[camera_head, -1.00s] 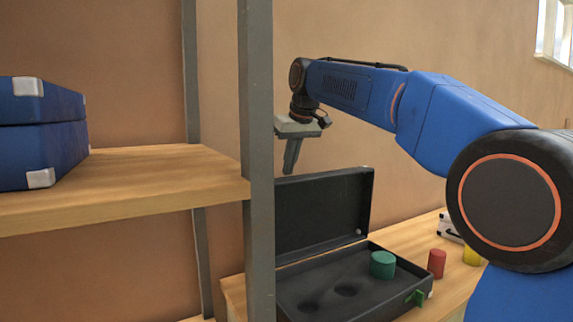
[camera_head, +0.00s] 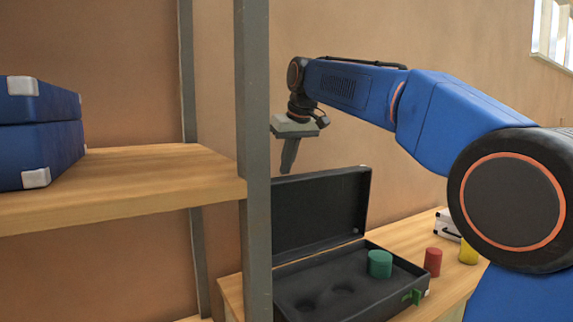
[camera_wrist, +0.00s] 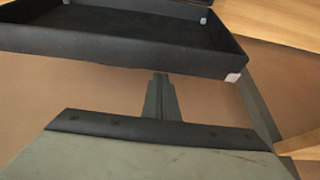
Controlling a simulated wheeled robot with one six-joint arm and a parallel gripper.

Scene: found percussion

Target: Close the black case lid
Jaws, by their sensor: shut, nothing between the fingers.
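The black case (camera_head: 345,292) sits on a wooden surface in the head view, with its lid (camera_head: 322,212) standing open and roughly upright at the back. A green cylinder (camera_head: 380,264) stands in the case, beside round recesses. A green latch (camera_head: 415,297) shows at its front. My gripper (camera_head: 287,168) is shut and empty, pointing down just above and behind the lid's top edge. In the wrist view my gripper (camera_wrist: 160,80) points toward the lid's edge (camera_wrist: 140,62); I cannot tell whether they touch.
A grey post (camera_head: 256,150) stands in front of the case's left side. A wooden shelf (camera_head: 130,190) at left holds blue cases (camera_head: 40,150). A red cylinder (camera_head: 433,262), a yellow cylinder (camera_head: 468,252) and a small silver case (camera_head: 446,224) stand to the right.

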